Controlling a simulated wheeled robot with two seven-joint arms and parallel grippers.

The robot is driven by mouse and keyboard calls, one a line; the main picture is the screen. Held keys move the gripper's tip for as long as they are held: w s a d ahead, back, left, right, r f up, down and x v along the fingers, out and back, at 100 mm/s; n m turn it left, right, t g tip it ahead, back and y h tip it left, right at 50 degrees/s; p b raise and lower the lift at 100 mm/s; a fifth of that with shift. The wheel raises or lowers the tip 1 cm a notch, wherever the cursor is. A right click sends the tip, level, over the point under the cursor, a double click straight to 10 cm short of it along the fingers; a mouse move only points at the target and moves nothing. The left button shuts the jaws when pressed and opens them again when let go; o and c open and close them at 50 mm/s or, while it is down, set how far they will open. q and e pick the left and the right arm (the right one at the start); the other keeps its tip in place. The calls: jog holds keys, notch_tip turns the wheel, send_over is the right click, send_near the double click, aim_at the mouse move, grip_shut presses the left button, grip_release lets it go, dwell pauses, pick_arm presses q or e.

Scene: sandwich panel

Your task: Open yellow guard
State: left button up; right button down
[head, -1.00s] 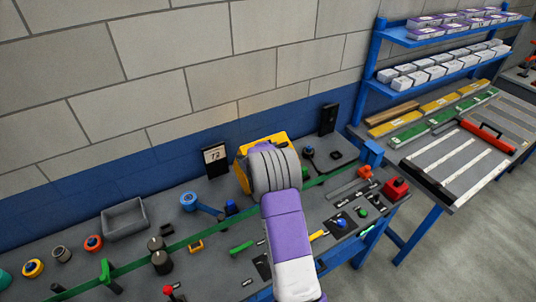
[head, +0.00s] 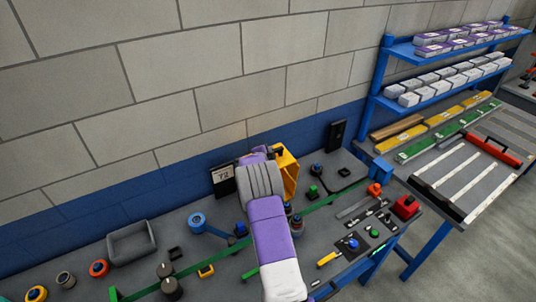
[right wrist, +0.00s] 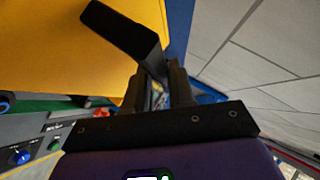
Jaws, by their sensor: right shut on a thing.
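The yellow guard (head: 288,172) stands upright on the workbench near the wall, just right of my right wrist, which partly hides it. In the right wrist view its yellow face (right wrist: 60,45) fills the upper left, with a black handle (right wrist: 120,32) sticking out toward the fingers. My right gripper (right wrist: 155,90) is shut on the black handle. In the head view my right forearm covers the fingers and the grip. My left gripper is not in view.
A small T2 sign (head: 223,180) stands left of my wrist, and a black upright box (head: 336,135) stands at the back. Buttons and knobs crowd the bench, including a red button box (head: 406,207). A grey tray (head: 131,242) lies to the left.

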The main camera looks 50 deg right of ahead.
jog(key=shift+a+f, duration=0.1)
jog(key=shift+f, duration=0.2)
jog(key=c, duration=1.2)
grip_release()
jog(key=shift+o, duration=0.6)
jog(key=shift+r, duration=0.1)
jog(key=shift+a+r, duration=0.15)
jog(key=b+v, duration=0.1)
jog(key=v, duration=0.6)
